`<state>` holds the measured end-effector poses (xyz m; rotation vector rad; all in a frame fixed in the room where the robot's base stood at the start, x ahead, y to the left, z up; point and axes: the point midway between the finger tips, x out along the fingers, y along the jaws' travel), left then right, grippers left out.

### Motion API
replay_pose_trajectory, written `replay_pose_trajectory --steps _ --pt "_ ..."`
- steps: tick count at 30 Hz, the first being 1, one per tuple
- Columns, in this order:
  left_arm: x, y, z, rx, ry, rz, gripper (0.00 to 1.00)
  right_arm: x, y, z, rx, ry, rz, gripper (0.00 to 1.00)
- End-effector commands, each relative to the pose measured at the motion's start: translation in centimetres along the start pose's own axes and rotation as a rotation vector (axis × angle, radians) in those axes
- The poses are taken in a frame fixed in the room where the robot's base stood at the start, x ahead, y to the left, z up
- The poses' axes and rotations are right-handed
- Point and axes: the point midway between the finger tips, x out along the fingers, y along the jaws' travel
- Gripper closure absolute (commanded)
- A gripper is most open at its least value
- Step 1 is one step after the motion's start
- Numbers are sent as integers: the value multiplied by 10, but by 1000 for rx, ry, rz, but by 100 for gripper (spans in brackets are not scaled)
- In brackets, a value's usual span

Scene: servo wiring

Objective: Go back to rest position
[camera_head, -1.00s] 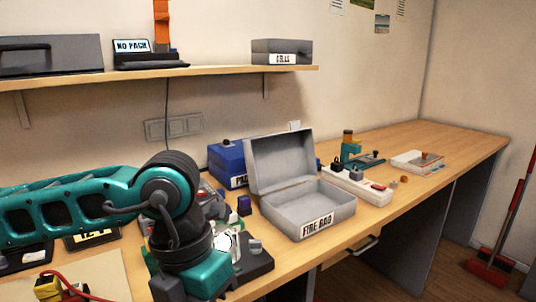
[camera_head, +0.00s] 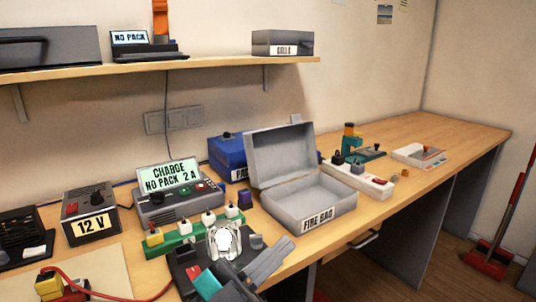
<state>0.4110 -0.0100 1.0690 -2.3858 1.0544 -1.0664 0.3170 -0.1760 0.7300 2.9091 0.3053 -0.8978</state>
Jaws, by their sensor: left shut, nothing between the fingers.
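My left gripper (camera_head: 277,252) shows at the bottom middle of the head view, grey and teal. Its grey fingers point up and to the right, shut with nothing between them. It is in front of the dark base (camera_head: 185,275) that carries a clear housing with a white bulb shape (camera_head: 225,240), and it hides part of that base. The rest of the left arm is mostly out of the picture. My right gripper is not in view.
The open grey FIRE BAG box (camera_head: 345,205) stands right of the gripper on the bench. Behind are the charger (camera_head: 180,205), a green strip with several plugs (camera_head: 195,235), the 12 V box (camera_head: 90,215) and a blue box (camera_head: 228,150). The bench's far right is mostly clear.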

Motion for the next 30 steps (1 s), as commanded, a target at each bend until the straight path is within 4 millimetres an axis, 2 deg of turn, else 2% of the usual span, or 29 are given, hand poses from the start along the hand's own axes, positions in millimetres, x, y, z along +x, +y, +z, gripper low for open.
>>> replay_pose_trajectory --steps 1,3,5,6,8,9,12,15,18,21,23,30 --pt "-20 -2 26 -60 -119 -78 100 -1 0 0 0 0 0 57" --pt "-54 -4 61 -133 -290 -174 100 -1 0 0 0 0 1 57" --pt "-89 0 90 -197 -444 -246 100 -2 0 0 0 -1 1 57" --pt "-114 5 106 -239 -545 -286 100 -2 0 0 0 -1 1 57" --pt "-152 15 126 -295 -683 -334 100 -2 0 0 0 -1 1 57" --pt "-177 24 136 -331 -770 -359 100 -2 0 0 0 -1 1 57" --pt "-237 48 152 -415 -966 -405 100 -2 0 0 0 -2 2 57" --pt "-287 72 157 -487 -1126 -432 100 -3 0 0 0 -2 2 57" --pt "-324 91 156 -542 -1241 -446 100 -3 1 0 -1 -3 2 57" --pt "-345 102 154 -574 -1305 -451 100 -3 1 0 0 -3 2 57" --pt "-350 105 153 -582 -1321 -453 100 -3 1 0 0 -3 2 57" --pt "-352 106 153 -584 -1328 -452 100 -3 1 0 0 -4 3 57"
